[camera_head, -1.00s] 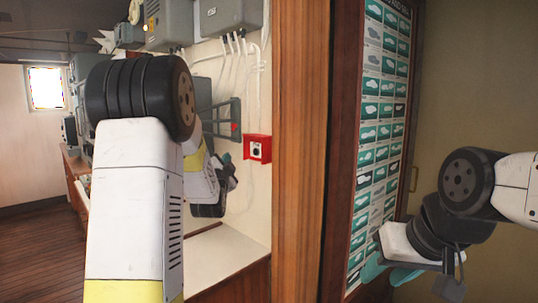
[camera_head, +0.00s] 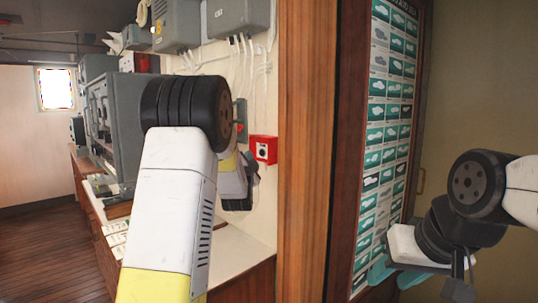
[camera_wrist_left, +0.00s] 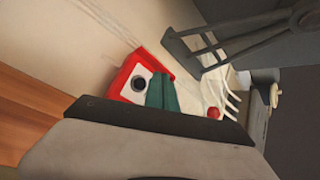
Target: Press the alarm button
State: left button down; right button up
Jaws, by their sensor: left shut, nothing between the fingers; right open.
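The alarm button is a round black button on a white face in a red wall box (camera_head: 263,149), beside the wooden door post. In the left wrist view the red box (camera_wrist_left: 125,78) is tilted and its black button is visible. My left gripper (camera_wrist_left: 162,93) shows there as green fingers pressed together, just beside the button and overlapping the box face. I cannot tell whether they touch it. In the head view my left arm largely hides this gripper. My right gripper (camera_head: 393,274) is open, with teal fingers, low by the poster board.
A wooden post (camera_head: 303,150) stands right of the box, then a framed poster board (camera_head: 385,150). Grey electrical boxes (camera_head: 240,17) with white cables hang above. A grey bracket (camera_wrist_left: 225,45) sticks out near my left gripper. A console (camera_head: 125,120) stands at left; the floor there is clear.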

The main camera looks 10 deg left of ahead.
aim_at(258, 149)
pick_arm(q)
jog(key=shift+w+d, duration=0.7)
jog(key=shift+w, duration=0.2)
jog(key=shift+w+d, duration=0.1)
dwell(1.4)
jog(key=shift+w+d, duration=0.15)
jog(key=shift+w, duration=0.1)
jog(key=shift+w+d, duration=0.3)
dwell(1.0)
jog(key=shift+a, duration=0.1)
jog(key=shift+s+a, duration=0.4)
jog(key=shift+s, duration=0.25)
jog(key=shift+s+a, duration=0.8)
jog(key=shift+s, duration=0.2)
jog(key=shift+s+a, duration=0.75)
jog(key=shift+s, duration=0.25)
